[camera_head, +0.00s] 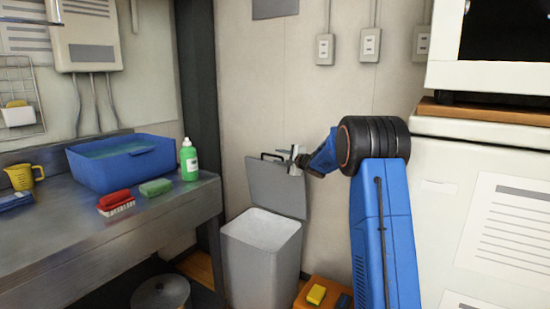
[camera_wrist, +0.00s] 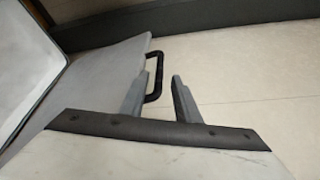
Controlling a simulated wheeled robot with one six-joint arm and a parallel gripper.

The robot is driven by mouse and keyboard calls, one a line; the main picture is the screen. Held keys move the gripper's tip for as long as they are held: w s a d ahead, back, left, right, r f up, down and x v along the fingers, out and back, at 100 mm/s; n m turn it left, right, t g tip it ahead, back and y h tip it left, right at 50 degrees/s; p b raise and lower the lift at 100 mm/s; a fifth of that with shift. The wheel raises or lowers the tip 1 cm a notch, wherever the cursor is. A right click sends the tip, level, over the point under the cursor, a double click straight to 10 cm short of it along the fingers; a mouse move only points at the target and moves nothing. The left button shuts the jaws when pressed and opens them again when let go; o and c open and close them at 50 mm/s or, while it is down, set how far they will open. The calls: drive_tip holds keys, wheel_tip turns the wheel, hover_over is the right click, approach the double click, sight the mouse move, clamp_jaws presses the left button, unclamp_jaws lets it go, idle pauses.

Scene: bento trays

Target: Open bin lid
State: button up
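The grey bin (camera_head: 262,262) stands on the floor against the wall, with a pale liner or interior showing at its open top. Its grey lid (camera_head: 276,188) is raised, standing nearly upright at the back of the bin. The lid's black handle (camera_head: 268,155) is at its top edge. My gripper (camera_head: 294,155) is beside the handle at the lid's upper right. In the wrist view, my gripper's fingers are apart, with the black handle (camera_wrist: 159,66) showing between them, nearer the left finger. Whether a finger touches the handle is unclear. The lid (camera_wrist: 95,85) also shows there.
A metal counter (camera_head: 120,245) on the left holds a blue basin (camera_head: 122,165), a green bottle (camera_head: 189,162) and sponges. A round grey container (camera_head: 160,292) is on the floor below. An orange stool (camera_head: 308,301) with a yellow item is right of the bin. A white cabinet stands at right.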

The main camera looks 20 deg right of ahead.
drive_tip(key=shift+v, duration=0.9)
